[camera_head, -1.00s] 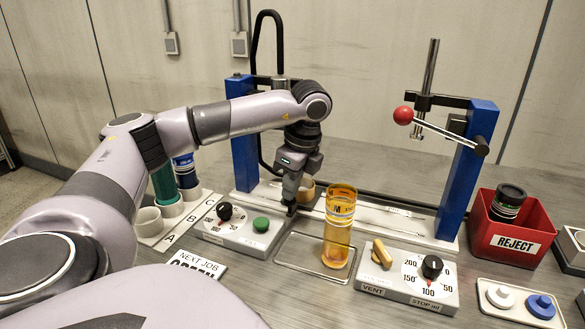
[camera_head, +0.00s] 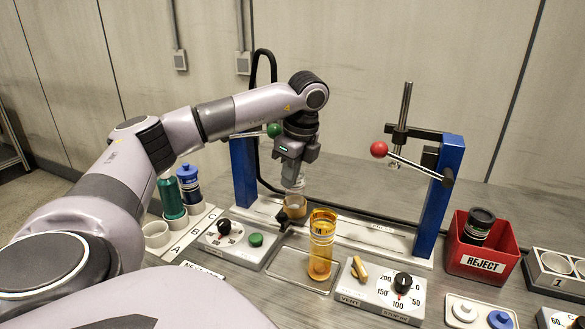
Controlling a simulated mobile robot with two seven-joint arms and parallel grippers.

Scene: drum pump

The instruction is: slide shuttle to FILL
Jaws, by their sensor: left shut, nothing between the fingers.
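The shuttle appears to be the low carriage at the left end of the pale rail (camera_head: 375,236), with a tan cup (camera_head: 295,211) on it and a dark part at its front left. The rail runs between two blue posts. Faint lettering on its right part is too small to read surely. My left gripper (camera_head: 293,186) points down just above the cup, inside the left post. It is shut and empty. Its fingertips overlap the cup's rim in the picture, so I cannot tell whether they touch. My right gripper is not in view.
An amber cylinder (camera_head: 320,250) stands on a tray in front of the rail. Dial boxes (camera_head: 235,240) (camera_head: 383,292) flank it. A red-knobbed lever (camera_head: 379,150) is on the right post, a green-knobbed one (camera_head: 273,130) at the left. A red REJECT bin (camera_head: 482,264) stands right.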

